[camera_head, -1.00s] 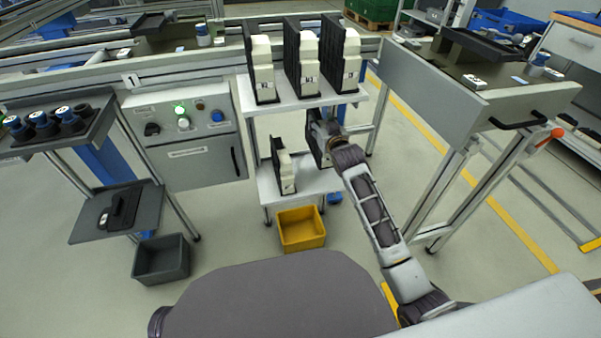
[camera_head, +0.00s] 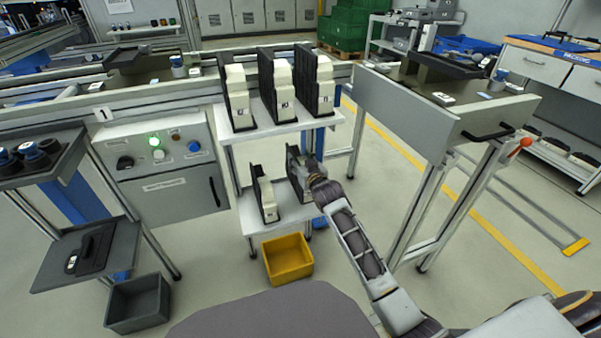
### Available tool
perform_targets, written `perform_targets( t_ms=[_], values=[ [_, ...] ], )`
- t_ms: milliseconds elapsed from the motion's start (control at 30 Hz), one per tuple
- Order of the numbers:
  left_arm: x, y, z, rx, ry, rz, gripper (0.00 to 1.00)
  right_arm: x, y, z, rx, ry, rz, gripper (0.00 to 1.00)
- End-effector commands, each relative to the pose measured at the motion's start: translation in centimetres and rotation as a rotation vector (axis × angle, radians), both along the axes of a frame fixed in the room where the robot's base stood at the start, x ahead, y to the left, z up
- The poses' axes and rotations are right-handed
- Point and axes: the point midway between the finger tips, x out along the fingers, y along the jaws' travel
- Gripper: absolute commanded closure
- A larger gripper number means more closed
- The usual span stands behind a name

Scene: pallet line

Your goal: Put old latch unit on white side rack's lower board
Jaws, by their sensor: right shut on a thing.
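The white side rack stands in the middle, with an upper board (camera_head: 268,128) and a lower board (camera_head: 268,222). My right gripper (camera_head: 314,178) is shut on a black and cream latch unit (camera_head: 297,172), which is upright over the right part of the lower board. The fingers and part of the unit are hidden by the wrist. I cannot tell whether its base touches the board. Another latch unit (camera_head: 266,196) stands on the lower board to its left, with a small gap between. My left gripper is not in view.
Several latch units (camera_head: 283,92) fill the upper board just above the held unit. A yellow bin (camera_head: 288,260) sits on the floor under the rack. A grey control box (camera_head: 165,165) is at left and a workbench (camera_head: 400,115) at right.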

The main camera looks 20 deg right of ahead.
Motion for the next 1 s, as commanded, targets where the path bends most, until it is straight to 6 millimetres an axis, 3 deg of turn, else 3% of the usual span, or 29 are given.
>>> perform_targets(
  t_ms=[167, 600, 1000],
  values=[
    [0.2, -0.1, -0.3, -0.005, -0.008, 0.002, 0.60, 0.0, 0.0, -0.7, 0.000, -0.002, 0.000, 1.00],
    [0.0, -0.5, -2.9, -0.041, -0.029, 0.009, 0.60, 0.0, 0.0, -4.7, 0.000, -0.002, 0.000, 1.00],
    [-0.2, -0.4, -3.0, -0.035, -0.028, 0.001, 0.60, 0.0, 0.0, -4.9, 0.000, -0.003, 0.000, 1.00]
  ],
)
